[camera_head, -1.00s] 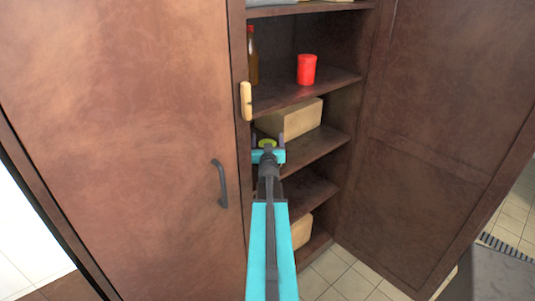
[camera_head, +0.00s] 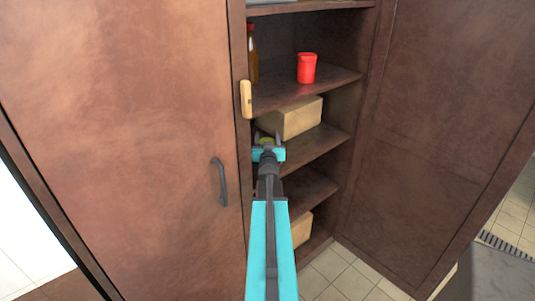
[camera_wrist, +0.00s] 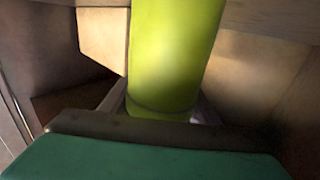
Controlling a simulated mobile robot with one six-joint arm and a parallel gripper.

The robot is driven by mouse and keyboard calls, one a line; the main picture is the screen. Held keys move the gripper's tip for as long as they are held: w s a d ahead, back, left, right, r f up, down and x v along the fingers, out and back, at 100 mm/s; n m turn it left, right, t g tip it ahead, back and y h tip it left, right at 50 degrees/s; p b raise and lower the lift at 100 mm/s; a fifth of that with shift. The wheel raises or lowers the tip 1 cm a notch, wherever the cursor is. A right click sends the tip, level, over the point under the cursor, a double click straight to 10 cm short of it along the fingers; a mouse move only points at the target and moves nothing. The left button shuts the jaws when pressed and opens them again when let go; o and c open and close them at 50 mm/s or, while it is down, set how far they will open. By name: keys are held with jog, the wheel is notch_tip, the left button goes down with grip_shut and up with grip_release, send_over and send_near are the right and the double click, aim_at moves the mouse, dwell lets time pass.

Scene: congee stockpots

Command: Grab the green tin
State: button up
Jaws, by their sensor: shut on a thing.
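The green tin (camera_wrist: 175,50) is an upright yellow-green cylinder that fills the upper middle of the wrist view. In the head view only a small piece of the tin (camera_head: 266,141) shows between the fingers. My gripper (camera_head: 268,138) is at the open cabinet, in front of a middle shelf, and is shut on the tin. In the wrist view the fingers lie on either side of the tin's lower part.
A cardboard-coloured box (camera_head: 291,118) is close behind the tin. A red canister (camera_head: 306,68) and a brown bottle (camera_head: 252,58) stand on the shelf above. The closed left door (camera_head: 120,130) and its handle (camera_head: 219,181) are left of my arm; the open right door (camera_head: 440,130) is right.

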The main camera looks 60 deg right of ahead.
jog(key=shift+r, duration=0.15)
jog(key=shift+c, duration=0.3)
notch_tip(320, 180, up, 10)
jog(key=p, duration=0.1)
dwell(0.6)
jog(key=shift+f, duration=0.25)
dwell(0.4)
